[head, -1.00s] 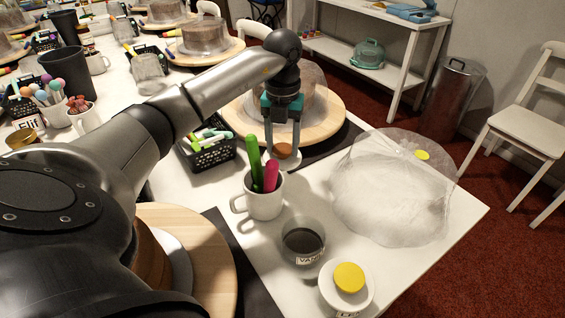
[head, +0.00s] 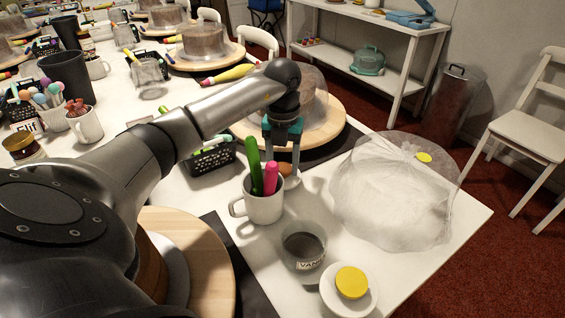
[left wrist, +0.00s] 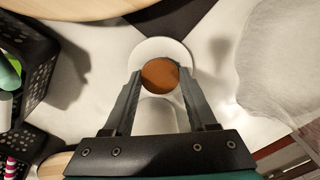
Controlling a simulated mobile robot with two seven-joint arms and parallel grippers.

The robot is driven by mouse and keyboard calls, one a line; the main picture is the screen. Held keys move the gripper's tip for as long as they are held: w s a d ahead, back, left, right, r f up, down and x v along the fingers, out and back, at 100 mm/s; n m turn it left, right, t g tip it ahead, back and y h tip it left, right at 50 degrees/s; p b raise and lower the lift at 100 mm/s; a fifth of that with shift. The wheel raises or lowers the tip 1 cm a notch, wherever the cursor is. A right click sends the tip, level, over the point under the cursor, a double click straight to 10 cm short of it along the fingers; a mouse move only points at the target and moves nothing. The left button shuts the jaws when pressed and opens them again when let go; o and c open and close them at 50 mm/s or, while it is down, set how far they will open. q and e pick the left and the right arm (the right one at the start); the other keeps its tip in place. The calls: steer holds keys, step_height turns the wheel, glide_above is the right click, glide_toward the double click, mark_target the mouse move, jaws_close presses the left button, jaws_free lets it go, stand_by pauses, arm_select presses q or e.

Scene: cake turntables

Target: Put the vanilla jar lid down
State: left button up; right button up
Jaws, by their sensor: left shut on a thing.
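My left gripper (head: 283,166) is shut on a round brown lid, the vanilla jar lid (head: 286,169). In the left wrist view the lid (left wrist: 160,74) sits between the two fingertips (left wrist: 160,80), over a white saucer (left wrist: 152,46). The lid is low over the saucer; I cannot tell whether it touches. In the head view the mug and its markers partly hide the saucer (head: 292,182). The open glass vanilla jar (head: 304,246), with dark contents and a label, stands nearer to me. My right gripper is not in view.
A white mug (head: 262,207) with green and pink markers stands just in front of the gripper. A yellow lid (head: 351,282) lies on another white saucer. A clear crumpled plastic cover (head: 390,195) is at right. A black basket (head: 212,157) is at left.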

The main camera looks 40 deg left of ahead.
mark_target(283, 168)
arm_select(q)
steer(key=shift+f, duration=0.35)
steer(key=o, duration=1.3)
steer(key=shift+r, duration=0.1)
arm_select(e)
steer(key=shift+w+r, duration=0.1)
arm_select(q)
steer(key=shift+r, duration=0.45)
steer(key=shift+r+p, duration=2.1)
steer(key=shift+r, duration=3.8)
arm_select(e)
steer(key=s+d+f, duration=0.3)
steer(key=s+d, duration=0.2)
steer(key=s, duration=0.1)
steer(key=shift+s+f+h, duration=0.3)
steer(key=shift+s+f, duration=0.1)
arm_select(q)
steer(key=shift+r, duration=0.1)
